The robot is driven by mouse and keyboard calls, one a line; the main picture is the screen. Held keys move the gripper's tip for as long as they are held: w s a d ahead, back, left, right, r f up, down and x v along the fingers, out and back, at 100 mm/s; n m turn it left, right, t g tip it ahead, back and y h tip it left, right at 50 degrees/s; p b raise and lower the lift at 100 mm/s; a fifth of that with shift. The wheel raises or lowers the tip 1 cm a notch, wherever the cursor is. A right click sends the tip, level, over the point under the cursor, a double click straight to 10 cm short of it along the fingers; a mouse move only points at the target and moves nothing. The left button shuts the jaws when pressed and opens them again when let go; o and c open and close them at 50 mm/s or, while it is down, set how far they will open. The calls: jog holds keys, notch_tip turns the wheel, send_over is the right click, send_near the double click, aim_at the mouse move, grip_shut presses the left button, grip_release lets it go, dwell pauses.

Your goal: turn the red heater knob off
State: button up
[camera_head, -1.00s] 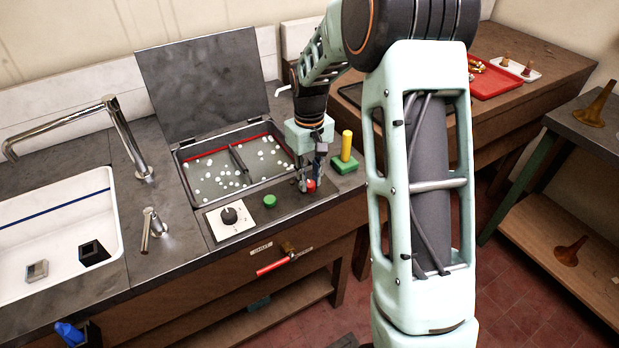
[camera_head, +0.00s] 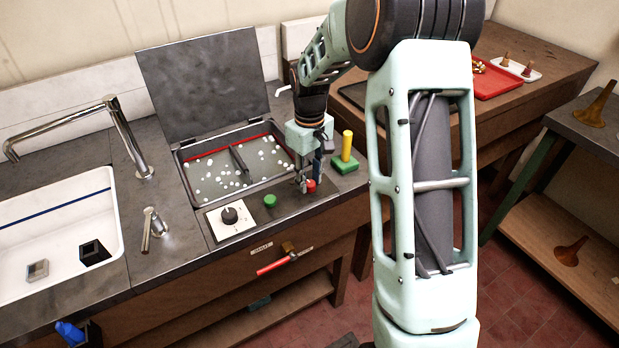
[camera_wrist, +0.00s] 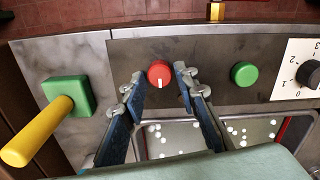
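The red heater knob (camera_head: 310,186) sits on the dark control panel at the front right of the heated tank. In the wrist view the red knob (camera_wrist: 159,75) shows a white pointer line that runs toward the bottom of the picture. My gripper (camera_head: 306,184) points down at the knob. In the wrist view its blue-padded fingers (camera_wrist: 160,84) are apart, one on each side of the knob. A gap shows on both sides, so I see no clear contact. Nothing is held between the fingers.
A green button (camera_head: 269,201) and a black dial (camera_head: 229,215) on a white plate are left of the knob. A green block with a yellow handle (camera_head: 346,146) stands to the right. The tank (camera_head: 200,190) holds white balls; its lid stands open behind.

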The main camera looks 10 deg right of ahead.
aim_at(309, 182)
jog(key=shift+o, duration=1)
notch_tip(309, 182, up, 12)
